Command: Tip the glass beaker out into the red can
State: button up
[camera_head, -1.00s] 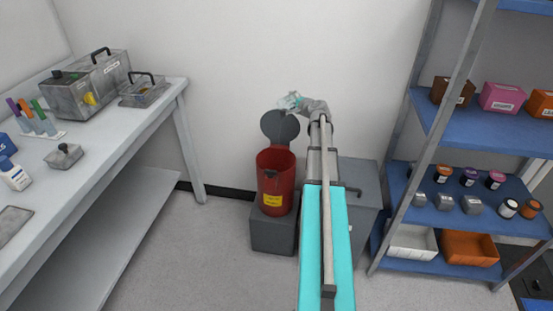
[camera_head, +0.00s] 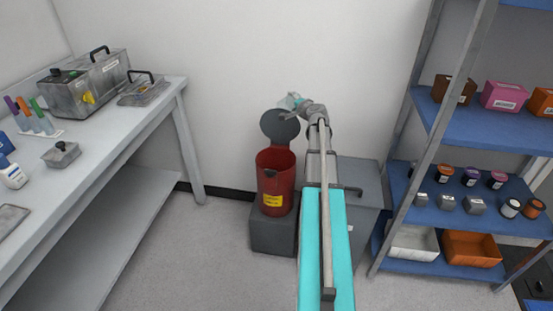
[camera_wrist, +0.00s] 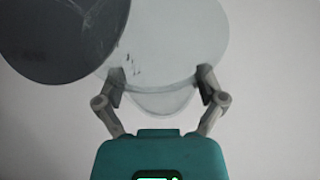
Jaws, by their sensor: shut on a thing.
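The glass beaker (camera_head: 288,101) is clear and pale, held high near the wall. In the wrist view the beaker (camera_wrist: 170,55) shows as a see-through round shape with small dark marks. My gripper (camera_head: 300,104) is shut on it, with one finger on each side in the wrist view (camera_wrist: 162,84). The beaker's exact tilt and contents are hard to tell. The red can (camera_head: 275,188) stands open below and slightly left of the gripper. Its dark round lid (camera_head: 281,127) stands up behind the opening, just under the beaker, and fills the wrist view's upper left (camera_wrist: 60,35).
The can stands on a grey block (camera_head: 273,234). A grey cabinet (camera_head: 368,190) is behind my arm on the right. A workbench (camera_head: 130,120) with instruments is at left, and a shelf rack (camera_head: 455,130) with boxes and jars at right. Open floor lies between bench and can.

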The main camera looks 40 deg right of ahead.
jog(key=shift+s+a+f+n+t+h+b, duration=0.15)
jog(key=shift+a+f+n+t+b, duration=0.2)
jog(key=shift+b, duration=0.35)
jog(key=shift+a+f+n+t+h+b, duration=0.1)
jog(key=shift+a+f+n+h+b, duration=0.05)
jog(key=shift+f+n+b, duration=0.4)
jog(key=shift+d+r+p, duration=0.15)
jog(key=shift+r+p, duration=0.25)
jog(key=shift+r, duration=0.15)
jog(key=shift+d+r+m+g+p, duration=0.25)
jog(key=shift+r+m+g+p, duration=0.15)
jog(key=shift+m+p, duration=0.35)
jog(key=shift+d+r+m+g+y+p, duration=0.4)
jog(key=shift+m+y+p, duration=0.25)
jog(key=shift+p, duration=0.5)
jog(key=shift+f, duration=0.2)
jog(key=shift+r+m+p, duration=0.2)
jog(key=shift+m+p, duration=0.1)
